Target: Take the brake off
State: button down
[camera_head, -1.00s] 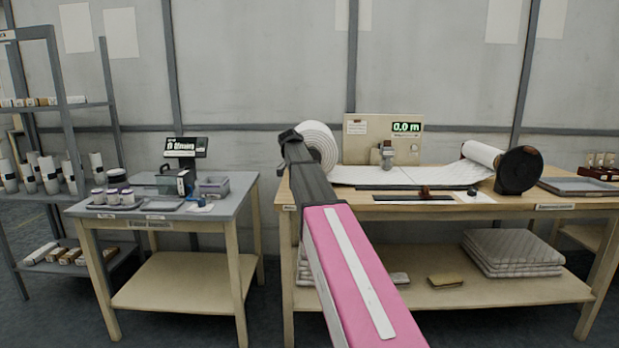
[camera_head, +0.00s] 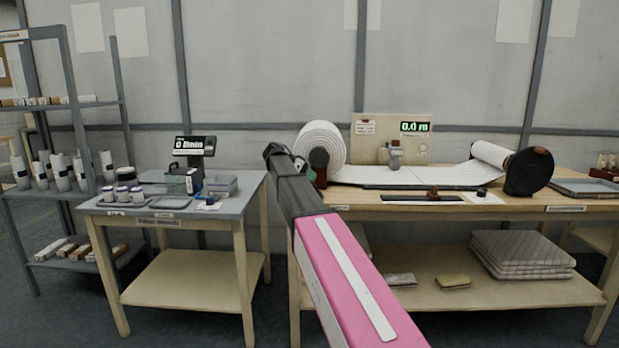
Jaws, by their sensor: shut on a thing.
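A white wadding roll (camera_head: 322,137) stands at the left end of the wooden bench (camera_head: 450,209), with a dark round hub (camera_head: 319,157) on its near side. A small reddish-brown part shows just below the hub; I cannot tell whether it is the brake. The fingertips are mostly hidden by my wrist.
A grey-topped side table (camera_head: 160,222) with jars and a scale display (camera_head: 194,146) stands left. On the bench, a wadding sheet (camera_head: 400,175) runs to a second roll (camera_head: 492,153) with a dark disc (camera_head: 528,171). Folded pads (camera_head: 520,255) lie below.

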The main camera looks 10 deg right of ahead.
jog(key=c, duration=0.9)
grip_release()
jog(key=shift+a+f, duration=0.1)
jog(key=v, duration=1.1)
